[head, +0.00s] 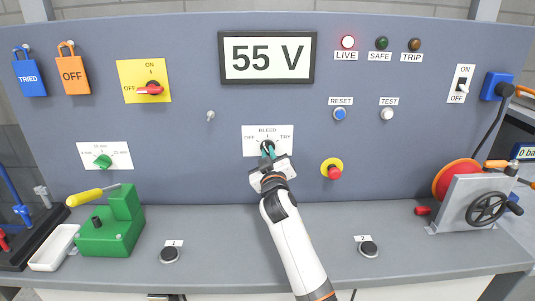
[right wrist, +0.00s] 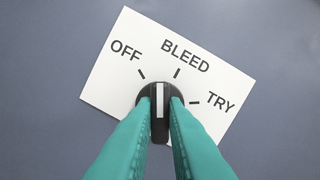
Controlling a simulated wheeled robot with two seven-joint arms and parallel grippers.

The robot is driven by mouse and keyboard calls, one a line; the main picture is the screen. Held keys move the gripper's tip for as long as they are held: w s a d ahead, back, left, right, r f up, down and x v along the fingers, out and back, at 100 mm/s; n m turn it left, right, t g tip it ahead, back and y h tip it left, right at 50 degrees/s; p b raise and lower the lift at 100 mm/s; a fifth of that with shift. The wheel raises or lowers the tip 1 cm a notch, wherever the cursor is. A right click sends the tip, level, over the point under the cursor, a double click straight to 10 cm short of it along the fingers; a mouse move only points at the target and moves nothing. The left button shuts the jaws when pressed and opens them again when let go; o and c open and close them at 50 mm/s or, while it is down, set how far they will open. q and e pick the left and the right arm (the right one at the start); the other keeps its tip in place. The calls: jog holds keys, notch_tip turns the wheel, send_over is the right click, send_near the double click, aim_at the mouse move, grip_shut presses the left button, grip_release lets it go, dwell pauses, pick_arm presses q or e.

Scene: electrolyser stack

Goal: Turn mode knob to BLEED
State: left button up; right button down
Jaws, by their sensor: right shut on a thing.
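The mode knob (right wrist: 160,104) is black with a white pointer line, on a white plate (right wrist: 115,85) marked OFF, BLEED and TRY. In the right wrist view the pointer lies about midway between the OFF and BLEED ticks. My right gripper (right wrist: 161,108) is shut on the knob, one teal finger on each side. In the head view the right gripper (head: 267,152) reaches up to the plate (head: 250,145) at the panel's middle and partly hides the knob. My left gripper is not in view.
The display (head: 267,57) reads 55 V. The LIVE lamp (head: 347,42) looks lit; the SAFE lamp (head: 381,43) looks dark. A red button (head: 334,172) sits right of the knob.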

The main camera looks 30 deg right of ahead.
jog(key=m+b, duration=0.2)
jog(key=m, duration=0.1)
jog(key=shift+f+h, duration=0.1)
jog(key=shift+h, duration=0.3)
jog(key=m+b, duration=0.2)
jog(key=m, duration=0.1)
jog(key=shift+a+f+g+h, duration=0.1)
jog(key=shift+g+h, duration=0.3)
jog(key=c, duration=1.3)
grip_release()
